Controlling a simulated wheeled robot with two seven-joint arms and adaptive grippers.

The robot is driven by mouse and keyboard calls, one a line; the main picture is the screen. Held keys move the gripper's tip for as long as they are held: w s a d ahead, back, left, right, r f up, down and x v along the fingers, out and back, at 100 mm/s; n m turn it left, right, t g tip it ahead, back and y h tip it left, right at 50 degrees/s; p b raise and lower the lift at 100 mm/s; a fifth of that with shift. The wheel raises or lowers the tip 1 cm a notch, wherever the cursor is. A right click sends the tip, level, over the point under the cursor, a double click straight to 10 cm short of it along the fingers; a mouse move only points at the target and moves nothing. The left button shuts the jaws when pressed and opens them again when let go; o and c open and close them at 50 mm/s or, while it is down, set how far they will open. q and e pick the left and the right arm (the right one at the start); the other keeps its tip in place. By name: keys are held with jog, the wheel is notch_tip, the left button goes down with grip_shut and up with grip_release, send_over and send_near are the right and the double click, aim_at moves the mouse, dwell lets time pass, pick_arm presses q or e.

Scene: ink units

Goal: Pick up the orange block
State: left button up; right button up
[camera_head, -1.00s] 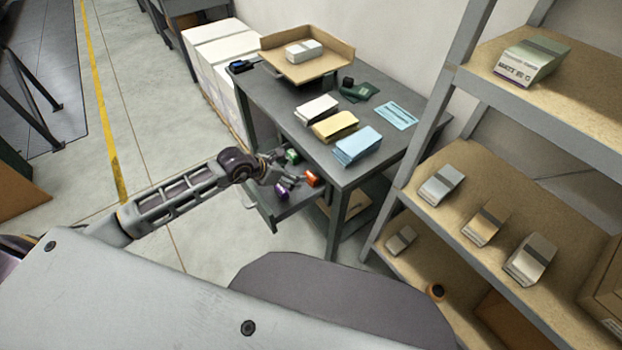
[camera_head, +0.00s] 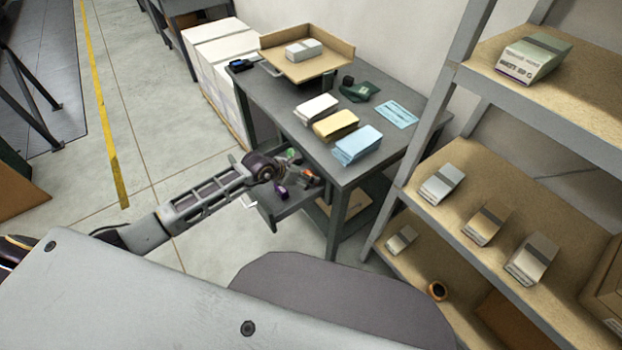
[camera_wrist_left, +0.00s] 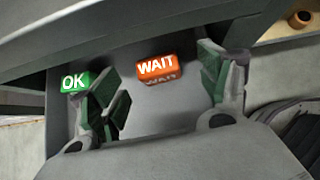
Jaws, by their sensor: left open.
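The orange block (camera_wrist_left: 157,67), marked WAIT, lies on the grey bottom of an open drawer (camera_wrist_left: 160,115) in the left wrist view. In the head view the orange block (camera_head: 311,182) is mostly hidden by my gripper. My left gripper (camera_wrist_left: 160,90) is open, and the block shows between its fingers and a little beyond them, apart from both. In the head view the left gripper (camera_head: 306,178) is over the drawer. A green block (camera_wrist_left: 74,82), marked OK, lies beside the left finger. A purple block (camera_head: 281,193) is in the drawer. My right gripper is not in view.
The grey desk (camera_head: 285,98) with the drawer carries white, yellow and blue paper stacks and a cardboard tray (camera_head: 330,62). The desk edge overhangs the drawer's back. A shelf rack (camera_head: 455,82) with boxes stands at right.

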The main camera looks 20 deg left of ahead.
aim_at(311, 174)
pick_arm(q)
jog(key=shift+w+d+f, duration=0.1)
jog(key=shift+w+f, duration=0.05)
dwell(0.3)
jog(key=shift+w+d+f, duration=0.15)
jog(key=shift+w+f, duration=0.3)
jog(key=shift+f, duration=0.15)
jog(key=shift+w+d+f, duration=0.15)
jog(key=shift+w+f, duration=0.3)
jog(key=shift+f, duration=0.05)
jog(key=shift+w+d+f, duration=0.2)
jog(key=shift+w+f, duration=0.05)
jog(key=shift+f, duration=0.1)
jog(key=shift+w+d+f, duration=0.2)
jog(key=shift+w+f, duration=0.15)
jog(key=shift+f, duration=0.1)
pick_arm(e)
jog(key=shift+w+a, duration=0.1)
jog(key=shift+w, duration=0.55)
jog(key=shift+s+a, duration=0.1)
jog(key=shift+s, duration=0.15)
pick_arm(q)
jog(key=shift+c, duration=0.3)
jog(key=c, duration=1.1)
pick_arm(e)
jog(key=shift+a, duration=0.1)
